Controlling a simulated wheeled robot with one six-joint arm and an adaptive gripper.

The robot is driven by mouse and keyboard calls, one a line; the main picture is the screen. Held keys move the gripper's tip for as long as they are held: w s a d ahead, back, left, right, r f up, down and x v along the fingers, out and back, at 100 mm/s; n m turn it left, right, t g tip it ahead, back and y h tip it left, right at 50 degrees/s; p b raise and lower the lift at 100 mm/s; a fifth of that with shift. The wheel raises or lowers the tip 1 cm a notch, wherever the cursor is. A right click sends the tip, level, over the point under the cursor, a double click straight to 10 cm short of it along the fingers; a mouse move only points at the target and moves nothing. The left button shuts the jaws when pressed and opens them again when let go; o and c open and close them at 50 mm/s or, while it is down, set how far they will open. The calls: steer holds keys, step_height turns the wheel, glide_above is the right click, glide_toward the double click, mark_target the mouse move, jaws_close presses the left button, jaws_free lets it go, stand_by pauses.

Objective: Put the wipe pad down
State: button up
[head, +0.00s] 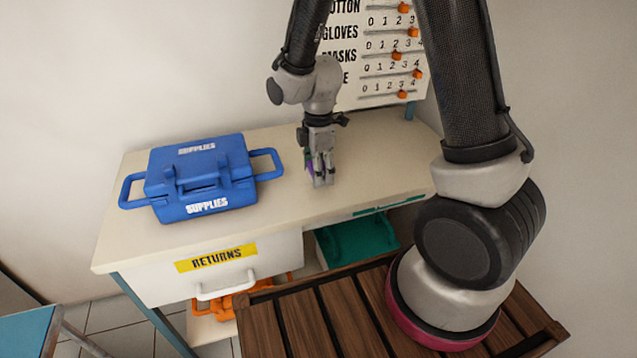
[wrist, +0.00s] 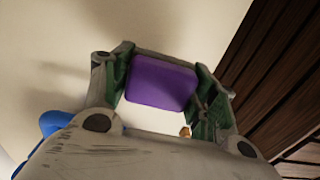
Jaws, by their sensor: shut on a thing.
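The wipe pad is a purple block (wrist: 161,84), seen between the fingers in the wrist view. In the head view only a sliver of purple shows at the fingers; the rest is hidden behind them. My gripper (head: 322,172) is shut on the pad, and it also shows in the wrist view (wrist: 160,90). It points down over the cream tabletop (head: 375,150), to the right of the blue supplies case. I cannot tell whether the pad touches the tabletop.
The closed blue supplies case (head: 203,178) stands on the left of the table. A drawer marked RETURNS (head: 225,275) is under it. A green box (head: 357,243) and an orange item (head: 245,298) sit below. A counter board (head: 375,60) stands behind. The tabletop right of my gripper is clear.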

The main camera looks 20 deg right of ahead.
mark_target(318, 190)
steer(key=shift+f, duration=2.1)
steer(key=shift+f, duration=0.15)
steer(key=shift+s+f, duration=0.1)
steer(key=shift+s+f, duration=0.1)
steer(key=shift+f, duration=0.1)
steer(key=shift+c, duration=0.4)
steer(key=o, duration=1.1)
steer(key=shift+f, duration=0.15)
steer(key=shift+o, duration=0.8)
steer(key=shift+f, duration=0.1)
